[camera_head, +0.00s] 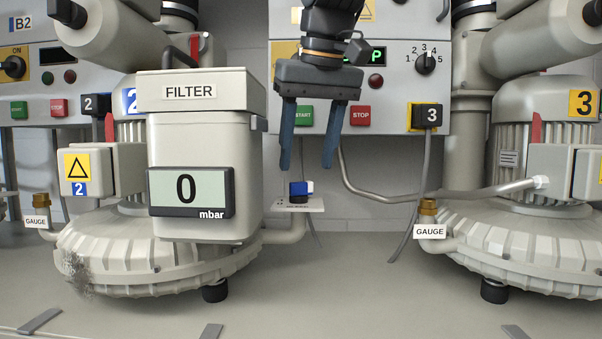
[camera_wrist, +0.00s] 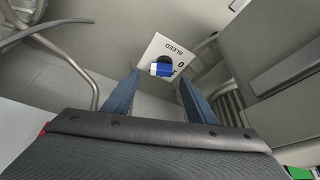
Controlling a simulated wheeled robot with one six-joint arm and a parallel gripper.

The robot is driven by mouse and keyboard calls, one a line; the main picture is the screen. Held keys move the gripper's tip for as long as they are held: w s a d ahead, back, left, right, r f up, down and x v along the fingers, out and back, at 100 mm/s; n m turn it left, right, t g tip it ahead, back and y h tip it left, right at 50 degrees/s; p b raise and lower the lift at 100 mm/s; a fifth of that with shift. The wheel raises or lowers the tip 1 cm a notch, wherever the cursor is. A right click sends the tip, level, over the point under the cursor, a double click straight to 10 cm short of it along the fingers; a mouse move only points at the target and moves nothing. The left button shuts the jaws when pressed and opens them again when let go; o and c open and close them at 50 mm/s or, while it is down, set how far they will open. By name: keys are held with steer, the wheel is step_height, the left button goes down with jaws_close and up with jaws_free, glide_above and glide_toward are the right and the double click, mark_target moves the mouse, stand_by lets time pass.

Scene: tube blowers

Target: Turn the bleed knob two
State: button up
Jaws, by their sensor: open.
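The bleed knob (camera_head: 300,189) is small and blue with a white part, on a pale plate (camera_head: 290,206) to the right of the filter box. In the wrist view the knob (camera_wrist: 161,69) sits on a white plate marked BLEED (camera_wrist: 176,50), with a 0 and part of another mark. My gripper (camera_head: 308,168) is open with two blue fingers pointing down. In the head view its fingertips appear above and to either side of the knob. In the wrist view the knob lies beyond the fingertips, between their lines. I see no contact with it.
The filter box (camera_head: 192,120) with a display (camera_head: 190,191) reading 0 mbar stands close left of my gripper. A control panel (camera_head: 400,85) is behind it. A blower (camera_head: 530,240) with a grey pipe (camera_head: 390,198) stands to the right. The floor in front is mostly clear.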

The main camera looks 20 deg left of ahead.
mark_target(303, 183)
steer(key=shift+p+x, duration=0.4)
steer(key=shift+x, duration=1.95)
steer(key=shift+s+a, duration=0.1)
steer(key=shift+a, duration=0.05)
steer(key=c, duration=1.1)
